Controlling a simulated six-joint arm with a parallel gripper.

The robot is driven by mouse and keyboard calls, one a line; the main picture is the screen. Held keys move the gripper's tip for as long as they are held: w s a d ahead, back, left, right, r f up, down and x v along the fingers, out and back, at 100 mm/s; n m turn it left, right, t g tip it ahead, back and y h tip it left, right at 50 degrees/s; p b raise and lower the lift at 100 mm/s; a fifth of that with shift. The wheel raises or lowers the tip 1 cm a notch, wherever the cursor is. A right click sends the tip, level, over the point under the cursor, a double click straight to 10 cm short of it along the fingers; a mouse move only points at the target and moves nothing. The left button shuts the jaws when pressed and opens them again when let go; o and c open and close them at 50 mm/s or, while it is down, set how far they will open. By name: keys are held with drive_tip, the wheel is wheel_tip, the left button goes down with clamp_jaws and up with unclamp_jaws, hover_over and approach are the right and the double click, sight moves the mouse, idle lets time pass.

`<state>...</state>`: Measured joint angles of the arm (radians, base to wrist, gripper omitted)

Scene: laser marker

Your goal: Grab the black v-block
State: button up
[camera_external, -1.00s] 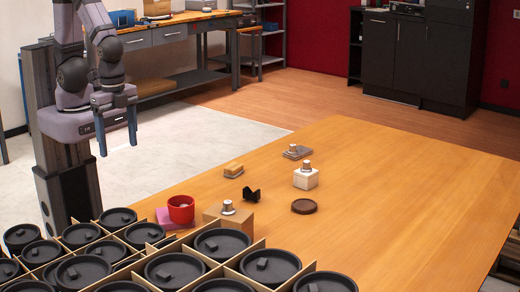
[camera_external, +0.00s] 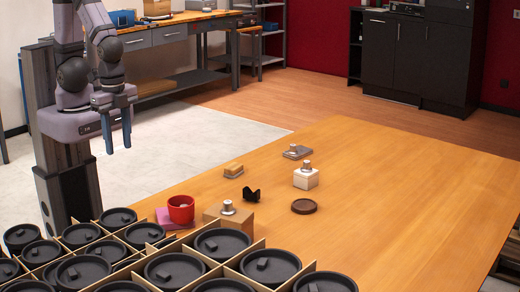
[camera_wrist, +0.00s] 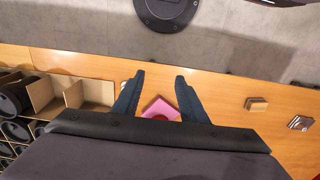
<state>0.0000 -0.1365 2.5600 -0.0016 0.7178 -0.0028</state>
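The black v-block (camera_external: 251,194) sits on the wooden table, near the middle of the group of small objects in the external view. It does not show clearly in the wrist view. My gripper (camera_external: 119,145) hangs in the air at the left, well away from the v-block and beyond the table's left edge in the picture. In the wrist view the two fingers of my gripper (camera_wrist: 158,82) stand apart with nothing between them.
Near the v-block are a red cup (camera_external: 181,209), a cardboard box (camera_external: 238,222), a yellowish block (camera_external: 233,170), a white cube (camera_external: 306,180) and a brown disc (camera_external: 305,206). A divided crate of black round lidded containers (camera_external: 220,243) fills the front. The table's right side is clear.

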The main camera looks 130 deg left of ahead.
drive_tip(key=w+a+f+n+t+y+b, duration=0.2)
drive_tip(key=w+a+f+t+b, duration=0.2)
drive_tip(key=w+a+f+b, duration=0.5)
drive_tip(key=t+b, duration=0.4)
drive_tip(key=b, duration=0.1)
approach(246, 188)
drive_tip(key=shift+y, duration=0.4)
drive_tip(key=s+d+f, duration=0.1)
drive_tip(key=d+f, duration=0.2)
drive_tip(key=s+d+f, duration=0.1)
drive_tip(key=d+f, duration=0.1)
drive_tip(key=shift+s+d, duration=0.1)
drive_tip(key=shift+s, duration=0.2)
drive_tip(key=a+t+b, duration=0.1)
drive_tip(key=w+a+t+b, duration=0.1)
drive_tip(key=w+a+f+t+b, duration=0.1)
drive_tip(key=a, duration=0.1)
drive_tip(key=shift+t+b, duration=0.3)
drive_tip(key=shift+w+a+r+t+b, duration=0.15)
drive_tip(key=shift+a+t+b, duration=0.35)
drive_tip(key=shift+t, duration=0.1)
drive_tip(key=shift+a+r, duration=0.15)
drive_tip(key=shift+r, duration=0.05)
drive_tip(key=shift+x, duration=3.7)
drive_tip(key=shift+r, duration=0.15)
clamp_jaws()
